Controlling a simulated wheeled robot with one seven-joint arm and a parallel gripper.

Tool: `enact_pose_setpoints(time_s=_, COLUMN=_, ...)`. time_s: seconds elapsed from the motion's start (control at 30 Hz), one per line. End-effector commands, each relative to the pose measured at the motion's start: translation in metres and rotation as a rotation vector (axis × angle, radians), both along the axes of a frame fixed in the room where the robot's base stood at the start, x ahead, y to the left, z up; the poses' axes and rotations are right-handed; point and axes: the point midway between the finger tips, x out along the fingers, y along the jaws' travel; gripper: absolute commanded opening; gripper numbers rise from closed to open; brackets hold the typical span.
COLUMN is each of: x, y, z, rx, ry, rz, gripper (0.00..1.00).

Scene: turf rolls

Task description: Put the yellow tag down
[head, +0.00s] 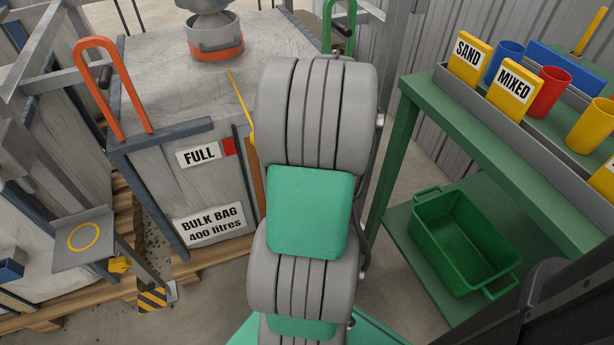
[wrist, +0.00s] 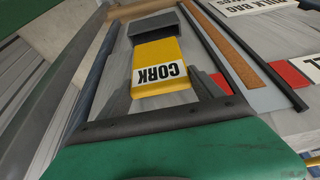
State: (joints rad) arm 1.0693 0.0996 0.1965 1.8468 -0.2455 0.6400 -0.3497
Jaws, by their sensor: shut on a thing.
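The yellow tag (wrist: 158,52) shows in the wrist view, with the word CORK on a white label that appears upside down. My gripper (wrist: 163,84) is shut on it, with a dark grey finger on either side. A dark grey block shows at the tag's far end; I cannot tell what it belongs to. In the head view my arm hides the gripper and the tag's face. A thin yellow piece (head: 240,100) shows at the arm's left edge there; I cannot tell if it is the tag.
A bulk bag (head: 160,180) marked FULL stands left of my arm, with an orange hoop (head: 110,85) in front. A green bench (head: 405,110) at right bears SAND (head: 469,56) and MIXED (head: 513,88) tags and cups. A green crate (head: 465,240) sits on its lower shelf.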

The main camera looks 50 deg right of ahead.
Motion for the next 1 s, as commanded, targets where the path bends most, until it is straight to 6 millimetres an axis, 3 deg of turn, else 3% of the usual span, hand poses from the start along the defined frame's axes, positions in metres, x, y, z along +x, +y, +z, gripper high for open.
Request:
enact_pose_setpoints(time_s=0.1, x=0.0, y=0.001, z=-0.029, rx=0.004, ry=0.002, rz=0.001, gripper=0.06)
enact_pose_setpoints(time_s=0.4, x=0.001, y=0.002, z=-0.082, rx=0.003, ry=0.002, rz=0.002, gripper=0.06)
enact_pose_setpoints(time_s=0.77, x=0.001, y=0.001, z=-0.088, rx=0.001, ry=0.001, rz=0.001, gripper=0.06)
enact_pose_setpoints(time_s=0.8, x=0.001, y=0.001, z=-0.088, rx=0.0, ry=0.001, rz=0.001, gripper=0.76)
enact_pose_setpoints(time_s=1.0, x=0.001, y=0.001, z=-0.087, rx=0.0, ry=0.001, rz=0.001, gripper=0.93)
